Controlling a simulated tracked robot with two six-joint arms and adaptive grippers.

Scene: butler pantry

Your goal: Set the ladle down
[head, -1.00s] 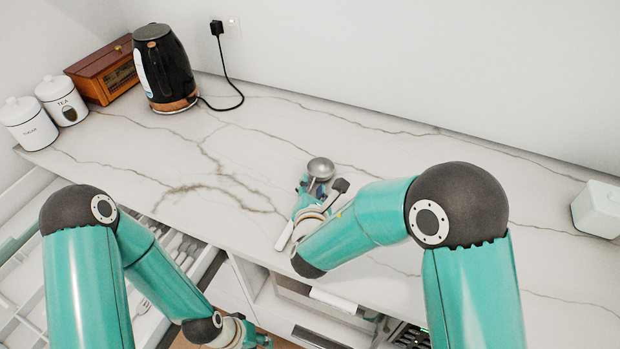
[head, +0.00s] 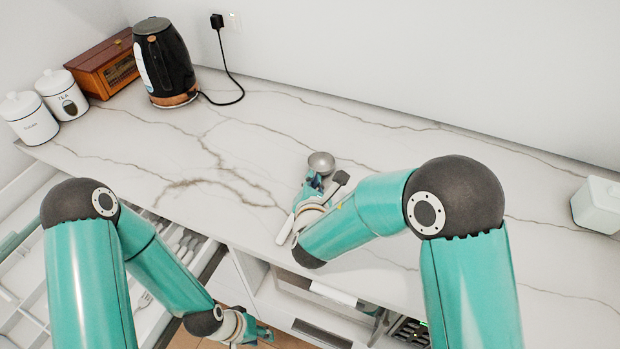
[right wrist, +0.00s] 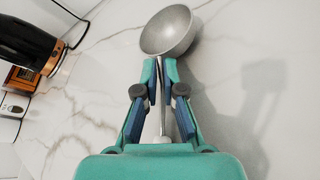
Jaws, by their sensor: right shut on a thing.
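The ladle is metal, with a round grey bowl (head: 321,162) and a thin handle. In the right wrist view its bowl (right wrist: 170,32) sits beyond the fingertips and the handle runs back between the fingers. My right gripper (head: 313,181) is shut on the handle, as the right wrist view also shows (right wrist: 160,65). The ladle is over the marble counter; its shadow lies off to the right, and I cannot tell the gap beneath it. My left gripper (head: 262,333) is low, in front of the counter by the drawers; its fingers are too small to read.
The marble counter (head: 440,150) is clear around the ladle. A black kettle (head: 165,62), a wooden box (head: 105,70) and white canisters (head: 30,120) stand at the back left. A white container (head: 598,205) stands at far right. An open cutlery drawer (head: 150,310) is below left.

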